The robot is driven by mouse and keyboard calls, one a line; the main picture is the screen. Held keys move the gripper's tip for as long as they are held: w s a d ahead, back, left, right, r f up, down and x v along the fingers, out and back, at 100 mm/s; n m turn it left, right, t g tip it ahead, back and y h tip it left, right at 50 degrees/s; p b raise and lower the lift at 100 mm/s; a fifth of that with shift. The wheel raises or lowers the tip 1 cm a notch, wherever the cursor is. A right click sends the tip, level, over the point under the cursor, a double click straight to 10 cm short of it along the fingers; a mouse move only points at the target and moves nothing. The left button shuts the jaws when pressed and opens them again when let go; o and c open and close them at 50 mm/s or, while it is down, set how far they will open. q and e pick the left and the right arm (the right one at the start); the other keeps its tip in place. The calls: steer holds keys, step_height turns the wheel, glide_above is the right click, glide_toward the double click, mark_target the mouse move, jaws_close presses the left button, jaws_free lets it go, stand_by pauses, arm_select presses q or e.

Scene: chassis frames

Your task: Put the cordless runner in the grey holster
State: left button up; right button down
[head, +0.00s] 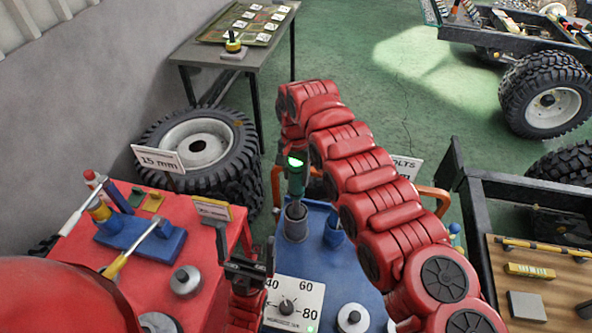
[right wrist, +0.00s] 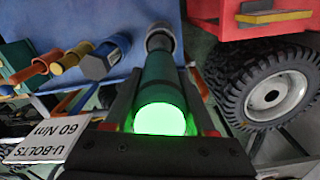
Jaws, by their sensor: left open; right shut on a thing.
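The cordless runner (head: 297,178) is a dark green tool with a glowing green end. My right gripper (right wrist: 165,95) is shut around its body and holds it upright, glowing end up. The grey holster (head: 295,226) is a round cup on the blue cart top. The runner's darker nose meets the holster's mouth in the head view; how deep it sits I cannot tell. In the right wrist view the runner (right wrist: 160,85) lines up with the grey holster (right wrist: 160,38). My left gripper (head: 247,260) is open and empty, left of the dial card.
A blue holder (head: 333,232) stands just right of the grey holster. A dial card (head: 292,303) lies in front. A red table (head: 85,240) with tools is at the left. A wheel (head: 200,143) lies behind it. A dark frame with a wooden board (head: 560,268) stands right.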

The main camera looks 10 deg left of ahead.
steer(key=shift+f, duration=0.1)
steer(key=shift+c, duration=1.2)
jaws_free()
steer(key=shift+r, duration=0.2)
step_height(320, 180, up, 6)
steer(key=b, duration=0.3)
steer(key=shift+a+r+b, duration=0.15)
steer(key=shift+r+b, duration=0.05)
steer(key=shift+b, duration=0.1)
step_height(320, 180, up, 5)
steer(key=p, duration=0.3)
steer(key=shift+s, duration=0.1)
steer(key=shift+d+r+p, duration=0.2)
steer(key=shift+r+p, duration=0.05)
steer(key=shift+p, duration=0.25)
